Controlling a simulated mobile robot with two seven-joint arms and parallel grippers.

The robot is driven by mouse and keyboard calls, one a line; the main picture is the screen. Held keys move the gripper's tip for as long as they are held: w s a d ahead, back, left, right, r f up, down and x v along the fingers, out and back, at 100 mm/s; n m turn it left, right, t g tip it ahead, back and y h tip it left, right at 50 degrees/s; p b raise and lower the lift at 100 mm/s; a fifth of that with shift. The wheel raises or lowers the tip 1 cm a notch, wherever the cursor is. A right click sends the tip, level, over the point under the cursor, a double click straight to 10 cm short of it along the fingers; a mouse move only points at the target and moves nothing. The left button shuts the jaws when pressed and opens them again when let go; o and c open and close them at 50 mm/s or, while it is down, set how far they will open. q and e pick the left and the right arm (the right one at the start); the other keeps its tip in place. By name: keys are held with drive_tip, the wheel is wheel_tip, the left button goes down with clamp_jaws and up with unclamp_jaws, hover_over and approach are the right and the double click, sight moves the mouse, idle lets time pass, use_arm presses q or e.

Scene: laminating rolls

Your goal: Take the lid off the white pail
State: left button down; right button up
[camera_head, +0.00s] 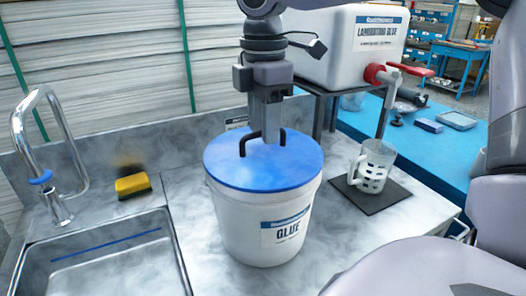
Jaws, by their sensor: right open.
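The white pail (262,228) stands upright on the grey counter, with a "GLUE" label on its front. Its round blue lid (232,172) sits flat on top and covers the rim. The lid has a black arched handle (245,143) in its middle. My right gripper (271,136) comes down from above and points straight down at the handle. Its fingers are open and hide the middle of the handle bar; whether they touch it I cannot tell. My left gripper is not in view.
A sink (105,262) with a tap (45,160) and a yellow sponge (133,186) are at left. A clear jug (372,168) stands on a dark mat (395,203) at right. A white laminating glue tank (335,45) with a red-handled tap stands behind the pail.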

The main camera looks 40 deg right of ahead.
drive_tip(key=shift+f, duration=0.4)
clamp_jaws()
drive_tip(key=shift+r, duration=0.15)
